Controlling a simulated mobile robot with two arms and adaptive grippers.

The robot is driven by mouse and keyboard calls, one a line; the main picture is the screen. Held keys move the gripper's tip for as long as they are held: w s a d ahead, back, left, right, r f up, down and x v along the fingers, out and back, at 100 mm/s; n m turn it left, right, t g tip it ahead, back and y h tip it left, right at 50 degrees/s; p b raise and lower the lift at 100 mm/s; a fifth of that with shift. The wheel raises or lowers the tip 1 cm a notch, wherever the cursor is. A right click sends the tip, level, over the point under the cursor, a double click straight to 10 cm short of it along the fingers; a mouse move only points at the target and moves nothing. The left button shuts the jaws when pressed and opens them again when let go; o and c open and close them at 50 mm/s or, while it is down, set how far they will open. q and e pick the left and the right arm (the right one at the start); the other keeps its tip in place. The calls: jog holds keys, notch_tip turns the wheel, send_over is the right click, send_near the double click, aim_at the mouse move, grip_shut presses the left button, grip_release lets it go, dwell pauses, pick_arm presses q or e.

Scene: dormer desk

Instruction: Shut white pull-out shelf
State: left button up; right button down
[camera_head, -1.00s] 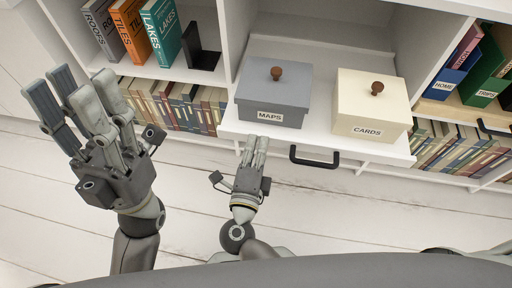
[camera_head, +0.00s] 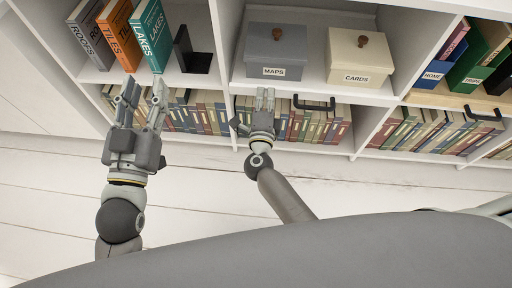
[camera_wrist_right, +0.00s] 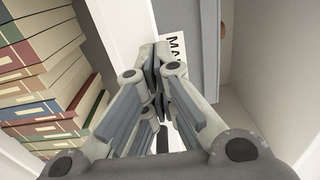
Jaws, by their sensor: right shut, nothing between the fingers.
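The white pull-out shelf (camera_head: 307,78) carries the boxes, and its front edge now looks about level with the cabinet front. Its black handle (camera_head: 314,104) shows below the edge. My right gripper (camera_head: 264,92) is shut and empty, with its fingertips at the shelf's front edge, left of the handle and below the grey box. In the right wrist view the shut fingers (camera_wrist_right: 155,60) are close to the white shelf front; I cannot tell whether they touch it. My left gripper (camera_head: 145,88) is open and empty, in front of the bookcase at the left.
A grey MAPS box (camera_head: 277,47) and a cream CARDS box (camera_head: 359,57) stand on the shelf. Upright books (camera_head: 121,35) and a black bookend (camera_head: 192,55) fill the left compartment. Book rows (camera_head: 440,128) stand below. The white plank floor (camera_head: 400,195) in front is clear.

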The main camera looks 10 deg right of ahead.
aim_at(267, 87)
jog(key=x, duration=0.2)
jog(key=shift+w+d, duration=0.1)
jog(key=shift+w, duration=0.25)
jog(key=shift+w+d+r, duration=0.1)
jog(key=shift+w+r, duration=0.05)
jog(key=shift+r, duration=0.05)
